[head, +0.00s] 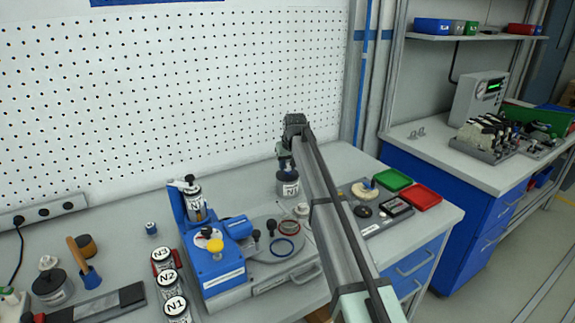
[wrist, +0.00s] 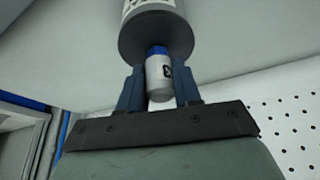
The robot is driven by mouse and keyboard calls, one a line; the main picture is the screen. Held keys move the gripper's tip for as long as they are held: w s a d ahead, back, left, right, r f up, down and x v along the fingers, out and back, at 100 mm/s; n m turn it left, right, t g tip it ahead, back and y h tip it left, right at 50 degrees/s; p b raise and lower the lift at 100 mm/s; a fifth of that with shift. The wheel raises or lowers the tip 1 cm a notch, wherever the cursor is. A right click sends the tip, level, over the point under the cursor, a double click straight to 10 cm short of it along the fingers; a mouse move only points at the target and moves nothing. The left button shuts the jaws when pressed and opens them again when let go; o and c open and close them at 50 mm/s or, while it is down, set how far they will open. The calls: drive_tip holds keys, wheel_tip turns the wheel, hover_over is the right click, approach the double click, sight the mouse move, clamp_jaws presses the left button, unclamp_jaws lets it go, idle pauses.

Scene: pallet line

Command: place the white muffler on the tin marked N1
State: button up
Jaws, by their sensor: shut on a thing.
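My gripper (head: 285,164) is at the back of the bench, just above a grey tin (head: 288,186) with a white label that I cannot read clearly. In the wrist view my gripper (wrist: 160,90) is shut on the white muffler (wrist: 158,82), a small white cylinder with a blue end and a dark mark. Its blue end points at the flat face of the grey tin (wrist: 158,35); I cannot tell whether they touch. A tin marked N1 (head: 176,307) stands at the front, in a row with tins N2 (head: 168,281) and N3 (head: 163,257).
A blue fixture (head: 215,265) holds another labelled tin (head: 195,205), whose label begins with N. Right of it are a grey plate with rings, a tray with parts, and green (head: 392,180) and red (head: 421,197) bins. A small blue part (head: 151,228) stands at left.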

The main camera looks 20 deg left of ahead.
drive_tip(key=shift+f, duration=0.1)
drive_tip(key=o, duration=1)
drive_tip(key=shift+o, duration=0.2)
drive_tip(key=v, duration=1.2)
drive_tip(key=shift+w+d, duration=0.1)
drive_tip(key=shift+w, duration=0.05)
